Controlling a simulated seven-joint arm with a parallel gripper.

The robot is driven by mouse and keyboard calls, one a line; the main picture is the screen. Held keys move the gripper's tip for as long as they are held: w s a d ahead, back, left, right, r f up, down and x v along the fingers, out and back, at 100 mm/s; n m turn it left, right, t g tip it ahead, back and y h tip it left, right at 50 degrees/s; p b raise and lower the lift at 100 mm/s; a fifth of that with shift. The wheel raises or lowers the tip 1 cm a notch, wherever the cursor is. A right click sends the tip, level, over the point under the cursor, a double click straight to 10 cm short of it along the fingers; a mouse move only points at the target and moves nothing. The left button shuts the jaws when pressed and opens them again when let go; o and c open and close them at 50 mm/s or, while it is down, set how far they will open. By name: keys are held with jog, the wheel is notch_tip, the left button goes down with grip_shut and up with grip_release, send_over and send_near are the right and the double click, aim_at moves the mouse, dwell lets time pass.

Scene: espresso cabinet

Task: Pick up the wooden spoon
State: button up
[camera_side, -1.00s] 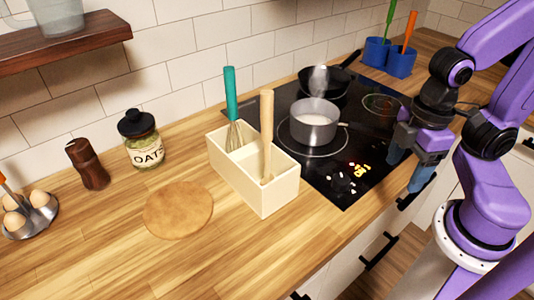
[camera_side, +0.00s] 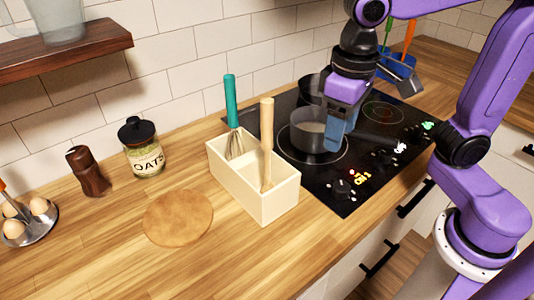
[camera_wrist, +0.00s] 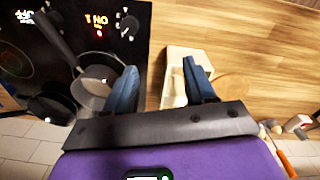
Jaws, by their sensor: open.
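The wooden spoon (camera_side: 267,143) stands upright, slightly tilted, in the front compartment of a cream two-part box (camera_side: 265,203); its lower end is hidden inside. A whisk with a teal handle (camera_side: 231,101) stands in the box's other compartment. My gripper (camera_side: 337,132) is open and empty, to the right of the spoon and apart from it, in front of the pot in the side view. In the wrist view the blue fingers of my gripper (camera_wrist: 160,68) are spread, with part of the box (camera_wrist: 178,58) showing between them. I cannot make out the spoon clearly there.
A pot (camera_side: 308,131) and a pan stand on the black cooktop (camera_side: 330,183) right of the box. A round board (camera_side: 178,217), an oats jar (camera_side: 144,152), a brown grinder (camera_side: 87,172) and an egg holder stand left. The front counter is clear.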

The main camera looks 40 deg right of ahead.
aim_at(267, 96)
jog(key=w+a+r+m+h, duration=0.1)
jog(key=w+a+r+m, duration=0.4)
jog(key=r+m, duration=0.4)
jog(key=w+a+r+m, duration=0.45)
jog(key=r+m, duration=0.25)
jog(key=m, duration=0.3)
jog(key=f, duration=0.4)
jog(key=d+f, duration=0.1)
jog(key=f, duration=0.3)
jog(key=w+f, duration=0.1)
jog(key=f, duration=0.3)
jog(key=shift+d, duration=0.4)
jog(key=shift+w+d+f, duration=0.15)
jog(key=shift+f, duration=1.15)
jog(key=shift+w+d+f, duration=0.1)
jog(key=shift+d+f, duration=0.05)
jog(key=shift+f, duration=1.15)
grip_shut()
